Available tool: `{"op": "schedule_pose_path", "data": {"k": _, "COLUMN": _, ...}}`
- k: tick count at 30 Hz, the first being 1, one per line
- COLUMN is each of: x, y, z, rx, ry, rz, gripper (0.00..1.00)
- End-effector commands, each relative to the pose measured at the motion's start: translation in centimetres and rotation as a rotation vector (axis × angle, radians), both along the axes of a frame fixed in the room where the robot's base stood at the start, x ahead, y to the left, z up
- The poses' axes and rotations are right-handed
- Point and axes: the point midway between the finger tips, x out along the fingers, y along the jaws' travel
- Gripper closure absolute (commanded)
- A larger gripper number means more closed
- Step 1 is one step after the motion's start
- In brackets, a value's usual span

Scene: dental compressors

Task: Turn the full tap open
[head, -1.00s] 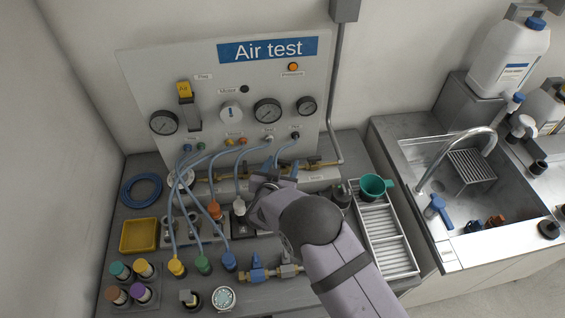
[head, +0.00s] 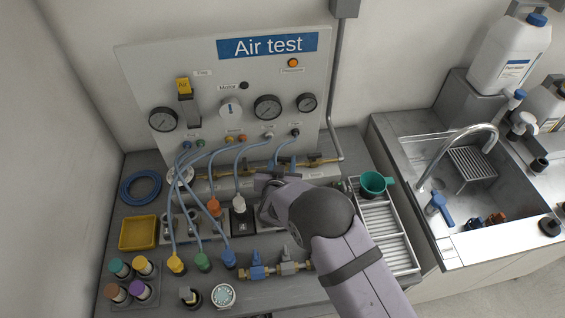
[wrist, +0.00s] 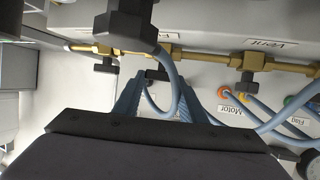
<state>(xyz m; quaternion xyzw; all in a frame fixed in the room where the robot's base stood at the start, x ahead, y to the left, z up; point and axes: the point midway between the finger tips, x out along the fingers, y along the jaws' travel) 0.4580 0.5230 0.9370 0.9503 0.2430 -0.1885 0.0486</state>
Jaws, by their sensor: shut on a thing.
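In the wrist view, a brass pipe (wrist: 190,56) carries several taps with black handles. My gripper (wrist: 158,78) has its two blue fingers on either side of the middle black tap handle (wrist: 156,73) and is shut on it. The label (wrist: 170,35) by this tap is too small to read surely. Another black-handled tap (wrist: 246,82) is by the "Vent" label (wrist: 268,42), and one more (wrist: 105,66) is to the left. In the head view, my gripper (head: 268,187) is at the panel's foot, its fingertips and the held handle hidden; part of the brass pipe (head: 215,177) shows.
A large dark fitting (wrist: 125,22) and a blue hose (wrist: 172,85) are close to my fingers. In the head view, the Air test panel (head: 215,75) stands behind. A white rack (head: 385,240) with a green cup (head: 374,184) is at right, blue-handled and grey-handled valves (head: 257,268) in front.

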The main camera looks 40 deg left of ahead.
Motion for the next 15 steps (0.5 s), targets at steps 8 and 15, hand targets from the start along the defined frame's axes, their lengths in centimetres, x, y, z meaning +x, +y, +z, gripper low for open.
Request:
{"op": "schedule_pose_path", "data": {"k": 8, "x": 0.52, "y": -0.3, "z": 0.05, "rx": 0.006, "ry": -0.007, "rz": 0.138, "gripper": 0.85}}
{"op": "schedule_pose_path", "data": {"k": 15, "x": 0.66, "y": -0.4, "z": 0.18, "rx": 0.009, "ry": -0.008, "rz": 0.25, "gripper": 0.85}}
